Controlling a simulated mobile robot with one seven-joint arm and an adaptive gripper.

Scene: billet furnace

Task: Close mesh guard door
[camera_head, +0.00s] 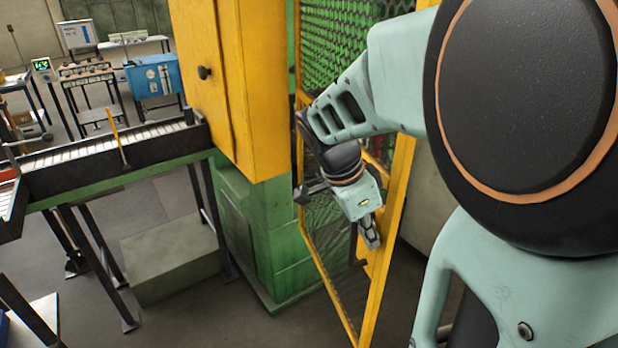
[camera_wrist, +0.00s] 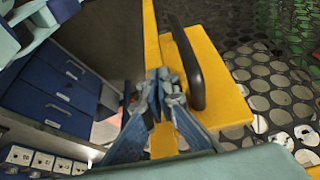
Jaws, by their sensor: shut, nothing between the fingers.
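The mesh guard door (camera_head: 378,285) has a yellow frame and dark mesh, and stands beside the yellow and green machine in the head view. It appears swung out at an angle. My gripper (camera_head: 371,240) is in front of the door, close to its yellow edge. In the wrist view my gripper (camera_wrist: 160,84) has its fingertips together and empty, just left of the black door handle (camera_wrist: 188,65) on a yellow plate (camera_wrist: 228,108). I cannot tell whether the fingers touch the plate.
The yellow machine housing (camera_head: 228,85) sits on a green base, left of the door. A roller conveyor (camera_head: 105,152) runs to it from the left. A blue drawer cabinet (camera_wrist: 60,92) shows left in the wrist view. Grey floor near the door's foot looks clear.

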